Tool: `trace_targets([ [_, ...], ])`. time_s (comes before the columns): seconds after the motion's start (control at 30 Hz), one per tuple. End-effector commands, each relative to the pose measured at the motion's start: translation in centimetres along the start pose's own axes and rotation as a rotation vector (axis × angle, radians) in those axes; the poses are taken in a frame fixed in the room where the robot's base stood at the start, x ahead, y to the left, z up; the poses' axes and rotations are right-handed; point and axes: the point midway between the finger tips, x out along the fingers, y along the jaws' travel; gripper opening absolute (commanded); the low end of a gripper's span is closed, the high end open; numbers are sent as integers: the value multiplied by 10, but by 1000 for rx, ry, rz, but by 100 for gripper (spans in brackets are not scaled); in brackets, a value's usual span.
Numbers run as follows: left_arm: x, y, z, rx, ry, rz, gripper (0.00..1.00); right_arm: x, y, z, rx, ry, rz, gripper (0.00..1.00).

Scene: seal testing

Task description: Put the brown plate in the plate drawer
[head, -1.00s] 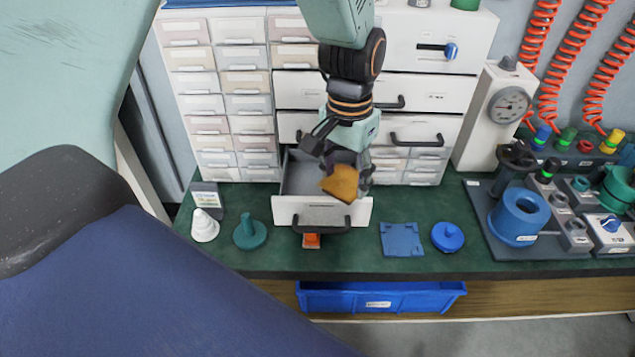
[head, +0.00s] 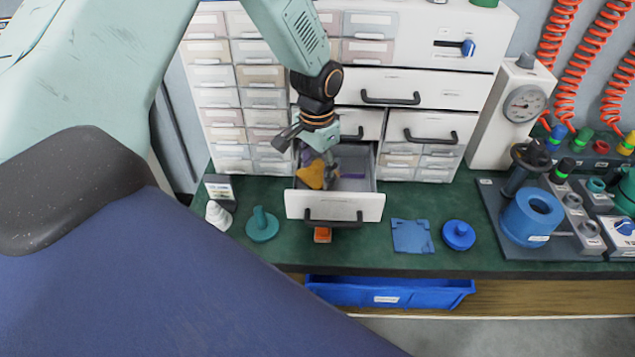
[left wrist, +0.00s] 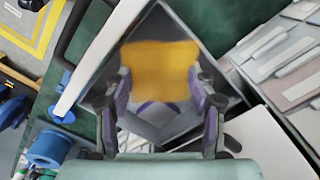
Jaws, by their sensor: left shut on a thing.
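The brown plate (head: 311,174) looks orange-brown and sits inside the outline of the open drawer, toward its left side. The open drawer (head: 335,207) has a white front with a dark handle and a grey inside. My left gripper (head: 318,172) reaches down into the drawer opening and is shut on the plate. In the left wrist view the plate (left wrist: 160,68) lies between the two fingers (left wrist: 160,95), over the grey drawer. Something purple (head: 352,175) shows on the drawer floor. I cannot tell whether the plate touches the floor. My right gripper is not in view.
A teal knobbed part (head: 262,225), a white part (head: 218,215), an orange part (head: 322,235), a blue square plate (head: 411,236) and a blue round part (head: 459,235) stand on the green bench. A gauge unit (head: 510,115) stands right. A blue bin (head: 385,292) is below.

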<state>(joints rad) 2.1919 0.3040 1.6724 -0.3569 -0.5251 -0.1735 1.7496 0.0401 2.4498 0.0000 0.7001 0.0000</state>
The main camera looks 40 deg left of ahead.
Motion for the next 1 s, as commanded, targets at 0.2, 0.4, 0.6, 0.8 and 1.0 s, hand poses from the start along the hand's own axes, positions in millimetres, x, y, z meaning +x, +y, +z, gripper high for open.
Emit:
trace_targets([
  [0.2,23,-1,2,0,-1,0,2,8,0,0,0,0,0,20],
  [0.4,37,-1,0,0,2,-1,2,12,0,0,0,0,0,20],
  [0.6,36,-1,0,0,2,-1,2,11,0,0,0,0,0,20],
  [0.8,41,-1,1,0,1,0,59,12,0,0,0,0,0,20],
  [1.0,41,-1,1,0,0,0,66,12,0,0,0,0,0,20],
])
